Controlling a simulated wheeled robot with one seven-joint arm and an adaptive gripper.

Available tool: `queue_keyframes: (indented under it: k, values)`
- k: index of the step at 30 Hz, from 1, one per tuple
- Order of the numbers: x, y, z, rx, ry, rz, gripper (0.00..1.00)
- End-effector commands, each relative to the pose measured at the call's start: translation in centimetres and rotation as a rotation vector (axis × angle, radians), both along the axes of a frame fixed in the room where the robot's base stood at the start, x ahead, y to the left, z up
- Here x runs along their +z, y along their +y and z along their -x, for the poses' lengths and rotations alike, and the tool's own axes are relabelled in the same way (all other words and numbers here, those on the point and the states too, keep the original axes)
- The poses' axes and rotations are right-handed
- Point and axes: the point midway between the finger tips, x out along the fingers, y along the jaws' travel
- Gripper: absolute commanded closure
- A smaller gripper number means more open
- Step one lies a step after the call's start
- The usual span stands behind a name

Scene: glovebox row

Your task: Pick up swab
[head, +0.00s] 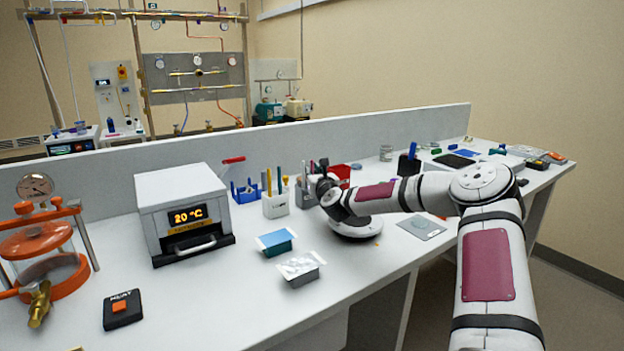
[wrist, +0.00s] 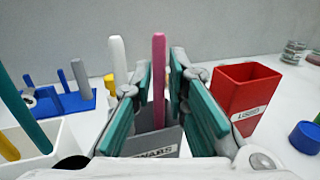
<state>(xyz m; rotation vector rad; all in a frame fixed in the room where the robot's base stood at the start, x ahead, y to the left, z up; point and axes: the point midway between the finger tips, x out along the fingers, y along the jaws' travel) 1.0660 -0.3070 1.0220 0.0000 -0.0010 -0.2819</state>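A pink swab stick (wrist: 158,75) stands upright in a grey holder (wrist: 170,141) lettered "SWABS" in the wrist view. My gripper (wrist: 161,82) is open, with its teal-padded fingers on either side of the pink stick. I see no clear contact between the pads and the stick. A white stick (wrist: 117,58) rises beyond the left finger, its lower end hidden. In the head view the grey holder (head: 303,197) stands on the bench beside my gripper (head: 318,180), whose fingers are too small there to make out.
A red bin (wrist: 243,92) stands close to the right finger. A white holder (wrist: 40,150) with teal and yellow sticks is at the left, before a blue rack (wrist: 80,102). The oven (head: 180,210) and foil-topped tub (head: 300,268) stand on the bench (head: 215,310).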

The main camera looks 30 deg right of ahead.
Motion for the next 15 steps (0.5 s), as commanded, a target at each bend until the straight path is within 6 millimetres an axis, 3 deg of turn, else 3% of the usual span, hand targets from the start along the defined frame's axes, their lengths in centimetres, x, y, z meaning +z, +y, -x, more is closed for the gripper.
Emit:
queue_keyframes:
  k: [4, 6, 15]
  values:
    - [-0.02, 0.04, 0.02, 0.001, 0.000, 0.000, 0.88]
    - [-0.02, 0.04, 0.03, 0.001, 0.000, 0.000, 1.00]
    - [-0.01, 0.05, 0.04, 0.001, 0.000, 0.000, 1.00]
